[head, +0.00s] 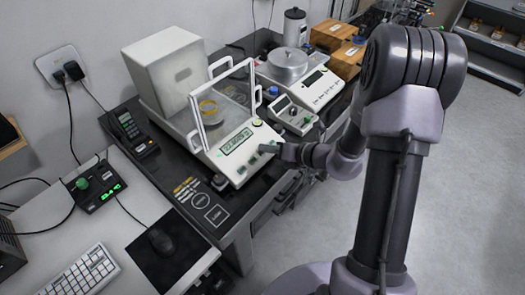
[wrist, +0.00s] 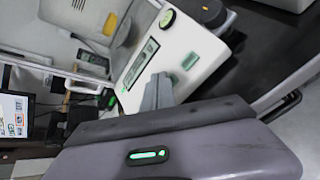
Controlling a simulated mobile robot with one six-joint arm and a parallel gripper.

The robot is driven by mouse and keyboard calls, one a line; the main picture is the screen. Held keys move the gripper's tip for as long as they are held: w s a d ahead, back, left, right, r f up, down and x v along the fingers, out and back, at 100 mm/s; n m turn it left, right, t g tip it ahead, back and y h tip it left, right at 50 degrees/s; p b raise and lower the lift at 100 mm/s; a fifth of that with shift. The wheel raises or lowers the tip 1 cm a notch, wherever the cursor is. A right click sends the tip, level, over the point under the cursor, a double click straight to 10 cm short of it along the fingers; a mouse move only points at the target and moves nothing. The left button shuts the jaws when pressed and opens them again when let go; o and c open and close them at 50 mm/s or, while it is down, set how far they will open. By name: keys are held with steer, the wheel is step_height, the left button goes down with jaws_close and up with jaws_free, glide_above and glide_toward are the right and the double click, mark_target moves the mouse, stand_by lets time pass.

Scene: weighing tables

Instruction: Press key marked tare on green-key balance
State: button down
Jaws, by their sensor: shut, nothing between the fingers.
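The green-key balance (head: 232,158) is a white unit with a clear draft shield and a lit display (head: 236,141); its front panel (wrist: 205,42) also shows in the wrist view. A green key (wrist: 190,60) lies on the panel beside the display (wrist: 141,64), and a round green button (wrist: 167,18) is at the panel's corner. My gripper (head: 275,148) is shut and empty, with its fingertips (wrist: 160,78) over the panel near the green key. I cannot tell whether they touch it. Key markings are too small to read, and the fingers may hide part of the panel.
A handset (head: 128,130) sits left of the green-key balance. A keyboard (head: 80,278) and black mat (head: 165,250) lie in front. The floor at right is clear.

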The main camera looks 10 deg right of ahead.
steer(key=shift+f, duration=0.25)
steer(key=shift+r, duration=0.15)
stand_by(0.3)
steer(key=shift+s+r+p, duration=0.1)
steer(key=shift+r+p, duration=0.45)
steer(key=shift+r, duration=0.1)
steer(key=shift+d, duration=0.1)
steer(key=r+p, duration=0.3)
steer(key=s+r+p, duration=0.1)
steer(key=shift+s+d+r, duration=0.1)
steer(key=shift+d+r, duration=0.25)
steer(key=shift+d, duration=0.05)
